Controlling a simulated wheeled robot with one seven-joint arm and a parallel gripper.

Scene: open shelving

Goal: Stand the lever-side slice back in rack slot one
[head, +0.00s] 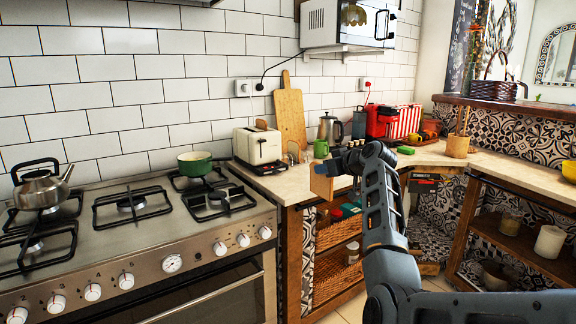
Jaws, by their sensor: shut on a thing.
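My gripper (336,168) is shut on a tan bread slice (321,184), held upright in front of the counter's front edge. The cream toaster (257,148) stands on the counter to the left, with the top of another slice (262,124) showing above it. A small wire rack (293,154) seems to stand just right of the toaster; it is too small to make out its slots. My gripper and the held slice are right of the rack and nearer to me. The fingertips are small and partly hidden by the wrist.
A green mug (321,149), a metal coffee pot (330,127) and a wooden board (290,112) stand behind on the counter. A dark flat item (262,167) lies before the toaster. The stove (130,230) with a green pot (195,164) is at left.

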